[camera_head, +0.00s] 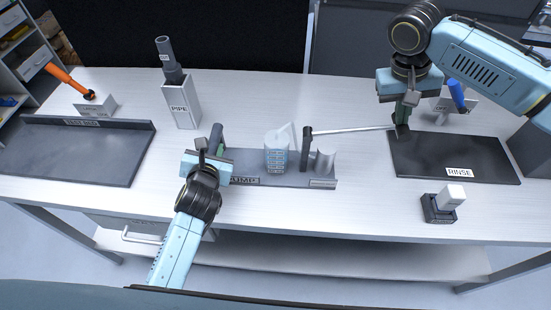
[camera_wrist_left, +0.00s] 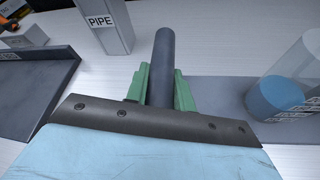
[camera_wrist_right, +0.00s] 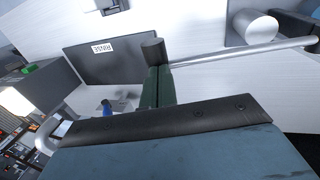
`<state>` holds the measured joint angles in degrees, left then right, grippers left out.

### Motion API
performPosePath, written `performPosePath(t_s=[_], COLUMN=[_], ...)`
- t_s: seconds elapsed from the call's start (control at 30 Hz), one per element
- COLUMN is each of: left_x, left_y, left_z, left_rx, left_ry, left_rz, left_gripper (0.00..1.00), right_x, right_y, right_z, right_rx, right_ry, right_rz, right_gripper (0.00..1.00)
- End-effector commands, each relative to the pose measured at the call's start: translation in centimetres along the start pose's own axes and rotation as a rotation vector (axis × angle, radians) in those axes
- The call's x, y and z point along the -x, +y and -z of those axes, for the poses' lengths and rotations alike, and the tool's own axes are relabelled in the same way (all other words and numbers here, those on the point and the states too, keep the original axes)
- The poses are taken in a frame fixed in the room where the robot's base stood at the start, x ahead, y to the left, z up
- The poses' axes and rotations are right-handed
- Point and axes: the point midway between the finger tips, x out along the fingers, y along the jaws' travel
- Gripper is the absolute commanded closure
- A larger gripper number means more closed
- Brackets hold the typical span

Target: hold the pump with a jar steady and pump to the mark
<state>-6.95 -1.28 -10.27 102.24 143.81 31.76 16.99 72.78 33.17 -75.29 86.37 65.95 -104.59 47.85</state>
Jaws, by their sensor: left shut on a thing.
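The pump (camera_head: 225,165) has a grey base tray with a dark post at its left end and a lever post at its right. My left gripper (camera_head: 217,145) is shut on the dark post (camera_wrist_left: 164,60), which stands between its green fingers. The clear jar (camera_head: 277,152) on the base has white marks and blue liquid (camera_wrist_left: 277,95) in its lower part. The metal lever (camera_head: 355,130) reaches right, nearly level, to a dark handle (camera_wrist_right: 153,51). My right gripper (camera_head: 404,108) is at this handle; its fingers look close together, but their hold is unclear.
The RINSE mat (camera_head: 440,155) lies under and beside my right gripper. A small block in a dark holder (camera_head: 440,208) stands at the front right. The PIPE stand (camera_head: 181,103) is behind my left gripper. A dark tray (camera_head: 75,150) fills the left. The front middle is clear.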

Motion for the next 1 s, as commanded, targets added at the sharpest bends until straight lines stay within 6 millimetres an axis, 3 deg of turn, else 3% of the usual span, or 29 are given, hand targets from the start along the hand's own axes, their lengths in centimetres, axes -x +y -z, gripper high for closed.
performPosePath(t_s=[0.03,0.5,1.0], left_x=[0.0,0.0,0.1], left_y=[-0.4,-0.4,-0.4], left_z=[1.3,1.3,1.3], left_rx=[-0.002,-0.001,-0.001], left_ry=[0.029,0.029,0.029], left_rz=[0.006,0.006,0.006], left_gripper=[1.0,1.0,1.0], right_x=[0.2,3.4,3.7], right_y=[0.0,0.2,0.3], right_z=[-0.1,0.0,0.0], right_rx=[0.001,0.0,-0.001], right_ry=[-0.002,0.001,0.0], right_rz=[-0.001,0.0,-0.001], right_gripper=[1.0,1.0,1.0])
